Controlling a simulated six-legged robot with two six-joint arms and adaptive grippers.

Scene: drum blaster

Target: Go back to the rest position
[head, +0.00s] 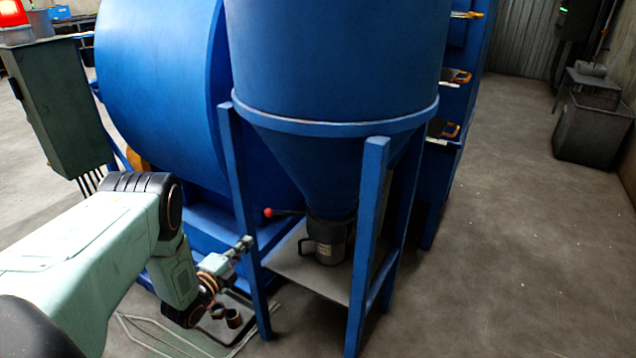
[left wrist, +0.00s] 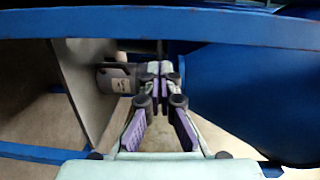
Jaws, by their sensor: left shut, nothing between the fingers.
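My left arm comes in from the left in the head view, and its gripper (head: 246,243) is near the front left leg of the blue hopper stand. In the left wrist view the gripper (left wrist: 158,70) has its purple-padded fingers closed together at the tips, with nothing between them. A grey canister with a handle (head: 330,243) stands on the stand's shelf under the hopper cone (head: 310,175), apart from the gripper. The canister also shows in the left wrist view (left wrist: 116,78), left of the fingertips. My right gripper is not in view.
A lever with a red knob (head: 268,212) sticks out behind the stand's left leg. The large blue drum (head: 160,80) stands behind my arm, with a green control box (head: 62,105) at left. A dark bin (head: 592,130) is far right. The floor (head: 500,250) at right is clear.

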